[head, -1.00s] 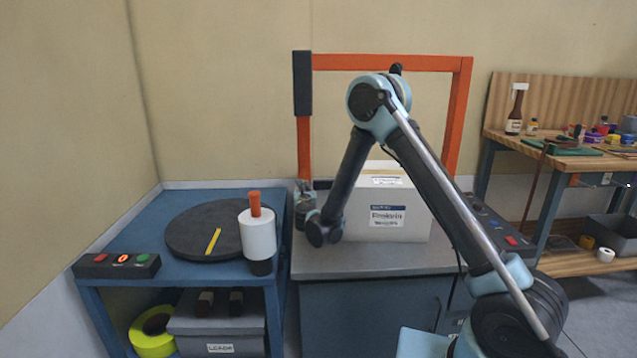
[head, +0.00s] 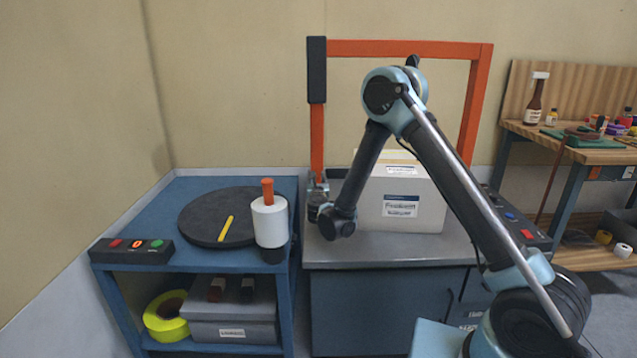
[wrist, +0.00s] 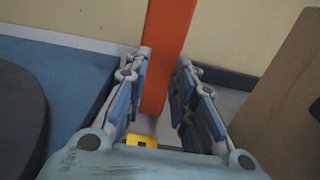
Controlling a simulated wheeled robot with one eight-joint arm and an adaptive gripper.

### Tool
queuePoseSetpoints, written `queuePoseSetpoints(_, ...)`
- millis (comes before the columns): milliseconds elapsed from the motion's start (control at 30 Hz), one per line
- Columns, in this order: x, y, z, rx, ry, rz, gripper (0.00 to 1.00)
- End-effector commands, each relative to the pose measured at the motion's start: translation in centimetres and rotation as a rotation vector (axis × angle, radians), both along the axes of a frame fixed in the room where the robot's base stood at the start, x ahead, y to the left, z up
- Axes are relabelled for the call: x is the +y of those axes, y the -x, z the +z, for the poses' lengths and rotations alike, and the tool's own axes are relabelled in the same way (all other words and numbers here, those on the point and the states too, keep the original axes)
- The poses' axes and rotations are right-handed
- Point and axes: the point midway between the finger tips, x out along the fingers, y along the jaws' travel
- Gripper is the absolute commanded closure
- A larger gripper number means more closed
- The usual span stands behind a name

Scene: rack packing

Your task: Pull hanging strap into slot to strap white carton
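The white carton (head: 423,219), with printed labels, stands upright on the grey top of the strapping bench, inside the orange arch (head: 410,48). A thin pale-yellow band shows along its top edge; I cannot tell if it is the strap. My gripper (head: 318,186) is at the foot of the arch's left post, left of the carton. In the wrist view my gripper (wrist: 162,75) is open, its two fingers apart with the orange post (wrist: 168,50) showing between and beyond them. A small yellow patch (wrist: 142,140) shows between the finger bases. No hanging strap end or slot is clearly visible.
A wooden workbench (head: 575,150) is at the right.

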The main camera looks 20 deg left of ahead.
Motion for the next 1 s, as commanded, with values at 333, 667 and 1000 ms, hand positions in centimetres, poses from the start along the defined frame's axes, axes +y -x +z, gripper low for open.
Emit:
queuePoseSetpoints(333,-1.8,4.2,0.0,0.001,0.0,0.002,0.76)
queuePoseSetpoints(667,-2.9,6.7,-0.1,0.001,-0.001,0.0,0.76)
queuePoseSetpoints(1000,-2.9,6.8,-0.1,0.001,-0.001,0.0,0.76)
